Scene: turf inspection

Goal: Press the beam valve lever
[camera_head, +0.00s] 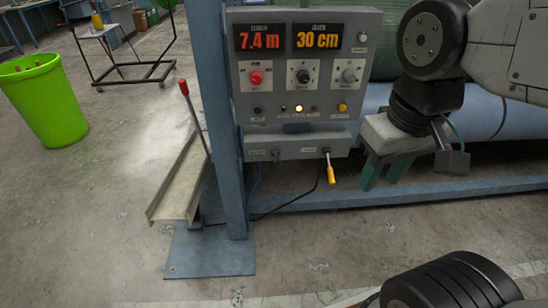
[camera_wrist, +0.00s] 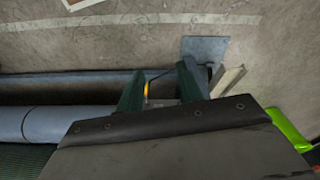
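A lever with a yellow grip (camera_head: 331,175) hangs down from the right of a small grey valve box (camera_head: 298,147) under the control panel. A second lever, with a red grip (camera_head: 184,88), stands tilted beside the blue post. I cannot read the labels that name them. My gripper (camera_head: 382,180) is open, to the right of the yellow lever and apart from it, with nothing between its dark green fingers. In the wrist view my gripper (camera_wrist: 160,68) shows a wide gap, and the yellow grip (camera_wrist: 146,90) shows close to the left finger, partly hidden.
The control panel (camera_head: 303,82) reads 7.4 m and 30 cm. A blue post (camera_head: 215,120) on a floor plate (camera_head: 210,262) and a pale metal channel (camera_head: 178,180) stand left of it. A blue roller (camera_head: 480,115) lies behind my gripper. A green bin (camera_head: 42,105) is far left.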

